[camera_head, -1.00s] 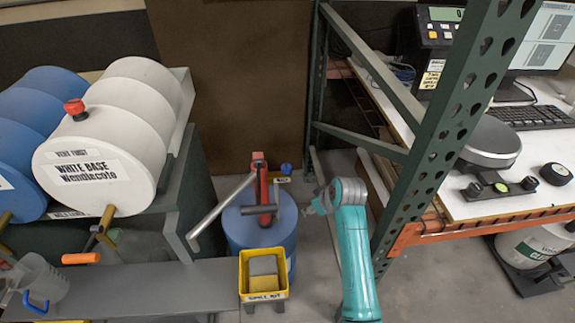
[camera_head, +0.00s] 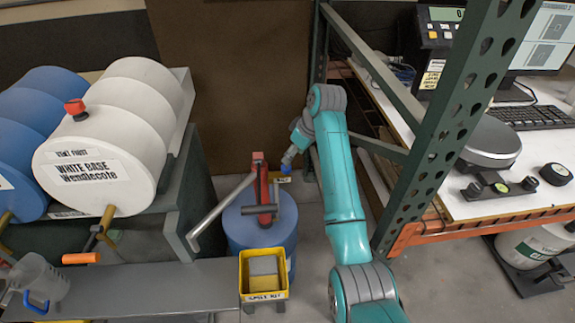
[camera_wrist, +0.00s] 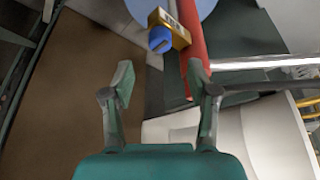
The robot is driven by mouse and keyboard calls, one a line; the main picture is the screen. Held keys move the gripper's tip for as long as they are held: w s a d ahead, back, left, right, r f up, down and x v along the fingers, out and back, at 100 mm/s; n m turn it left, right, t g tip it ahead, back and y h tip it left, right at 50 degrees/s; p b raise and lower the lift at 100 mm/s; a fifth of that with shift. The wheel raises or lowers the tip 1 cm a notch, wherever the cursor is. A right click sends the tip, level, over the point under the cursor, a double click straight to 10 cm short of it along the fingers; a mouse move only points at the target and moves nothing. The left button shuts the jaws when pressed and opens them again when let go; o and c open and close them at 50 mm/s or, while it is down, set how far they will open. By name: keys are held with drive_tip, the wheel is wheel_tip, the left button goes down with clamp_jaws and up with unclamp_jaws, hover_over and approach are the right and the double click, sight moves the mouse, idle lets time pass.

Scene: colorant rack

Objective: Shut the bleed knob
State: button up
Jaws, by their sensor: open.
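A small blue knob (camera_head: 286,169), which I take for the bleed knob, sits beside the red pump post on the blue drum, with a small yellow tag by it. In the wrist view the blue knob (camera_wrist: 160,39) shows a dark slot or line across its face and is mounted at the yellow tag (camera_wrist: 176,30). My gripper (camera_wrist: 160,78) is open and empty. Its two fingers straddle the line to the knob, which lies beyond the fingertips. In the head view my gripper (camera_head: 290,158) is just above the knob, and whether they touch cannot be told.
The red pump post (camera_head: 262,190) with its grey lever stands left of the knob on the blue drum (camera_head: 250,230). A green rack upright (camera_head: 440,140) stands right of my arm. A yellow bin (camera_head: 263,296) is in front. A red knob (camera_head: 75,108) tops the white drum.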

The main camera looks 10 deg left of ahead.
sight(286, 170)
drive_tip(key=x, duration=0.7)
clamp_jaws()
